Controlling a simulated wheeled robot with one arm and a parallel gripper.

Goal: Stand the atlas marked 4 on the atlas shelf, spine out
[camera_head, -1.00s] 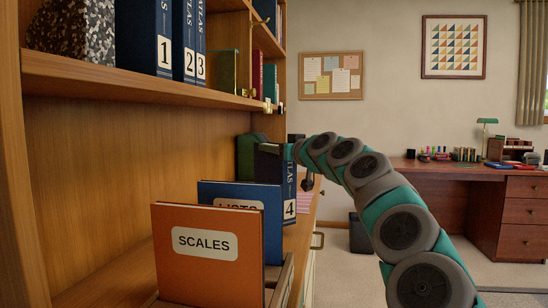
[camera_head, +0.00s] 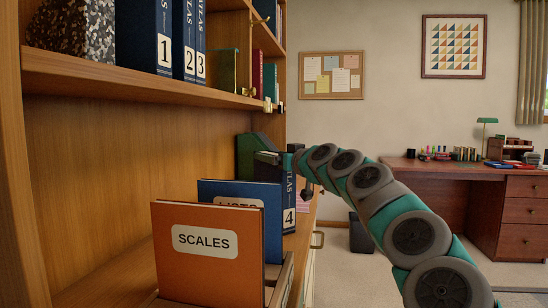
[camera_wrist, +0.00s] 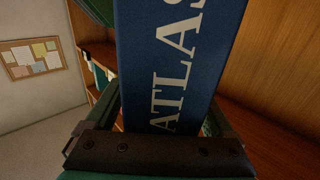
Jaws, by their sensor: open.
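The atlas marked 4 (camera_head: 289,205) is a tall blue volume standing upright on the lower level, behind the blue LISTS folder, its numbered spine facing the room. Its spine, with ATLAS lettering, fills the middle of the wrist view (camera_wrist: 172,60). My gripper (camera_head: 274,158) is at the upper part of this atlas. In the wrist view my gripper (camera_wrist: 160,118) is open, with one finger on each side of the atlas; contact cannot be told. On the atlas shelf (camera_head: 150,80) above, atlases 1 (camera_head: 145,35), 2 (camera_head: 183,40) and 3 (camera_head: 200,40) stand spine out.
The orange SCALES folder (camera_head: 208,265) and blue LISTS folder (camera_head: 250,193) stand in front of the atlas. A green block-like thing (camera_head: 245,155) is behind it. A speckled bookend (camera_head: 75,30), a green book (camera_head: 222,70) and a red book (camera_head: 269,82) are on the shelf.

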